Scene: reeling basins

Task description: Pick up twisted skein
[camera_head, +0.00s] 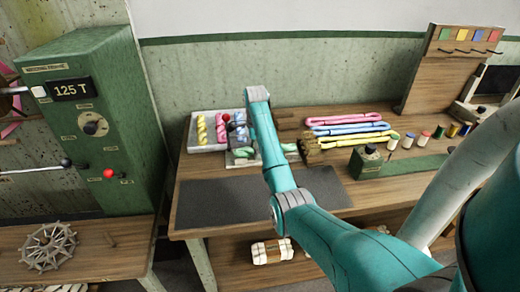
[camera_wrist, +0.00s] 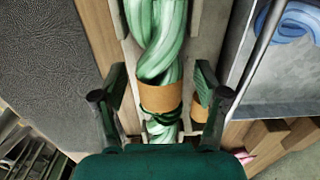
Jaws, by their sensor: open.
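A pale green twisted skein with a brown paper band (camera_wrist: 160,97) runs lengthwise through the wrist view. A darker green tie sits just below the band. My gripper (camera_wrist: 161,82) is open, with one finger on each side of the banded part; I cannot tell whether either finger touches it. In the head view the green skein (camera_head: 244,153) lies on a pale holder on the bench, partly hidden by my arm. A grey tray (camera_head: 208,148) behind it holds yellow, pink and blue twisted skeins.
Long pink, blue and yellow skeins (camera_head: 345,118) lie right of my arm. A green box (camera_head: 368,163) and several thread spools stand farther right. A dark mat (camera_head: 225,203) covers the bench front. The tray's metal wall (camera_wrist: 245,75) is close to the right finger.

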